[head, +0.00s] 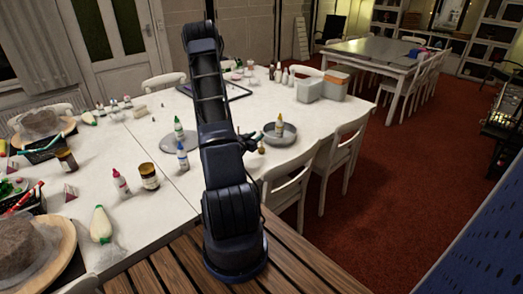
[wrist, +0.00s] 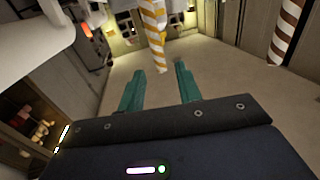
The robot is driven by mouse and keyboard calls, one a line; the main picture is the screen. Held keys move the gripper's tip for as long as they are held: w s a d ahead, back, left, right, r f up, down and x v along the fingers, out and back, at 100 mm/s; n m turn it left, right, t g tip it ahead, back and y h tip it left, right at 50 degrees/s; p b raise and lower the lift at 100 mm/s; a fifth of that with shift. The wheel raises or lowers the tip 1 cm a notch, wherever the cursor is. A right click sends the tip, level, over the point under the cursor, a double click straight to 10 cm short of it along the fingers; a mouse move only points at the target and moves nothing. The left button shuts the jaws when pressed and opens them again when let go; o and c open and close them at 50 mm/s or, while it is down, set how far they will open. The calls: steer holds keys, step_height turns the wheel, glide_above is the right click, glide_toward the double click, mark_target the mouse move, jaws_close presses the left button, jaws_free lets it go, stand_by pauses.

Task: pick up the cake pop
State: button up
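My gripper (wrist: 159,67) shows in the wrist view as two green fingers standing apart. An orange-and-white striped stick (wrist: 153,25) comes down from the top edge, its lower end in line with the gap between the fingertips. I cannot tell how far beyond the fingers it is, and no contact shows. In the head view my gripper (head: 249,138) is small and dark, right of my arm over the white table (head: 190,200). A small golden-brown thing (head: 262,150) is just beside it. I cannot tell for sure which thing is the cake pop.
A grey round pan (head: 283,138) with a yellow-tipped bottle (head: 280,124) is close to my gripper. Bottles with green (head: 178,126), blue (head: 182,155) and red (head: 121,182) show left of my arm. White chairs (head: 342,160) line the right edge. A brown-and-white striped stick (wrist: 286,32) is at the wrist view's right.

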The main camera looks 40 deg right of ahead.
steer(key=x, duration=0.5)
steer(key=shift+r, duration=0.1)
steer(key=shift+a, duration=0.1)
jaws_close()
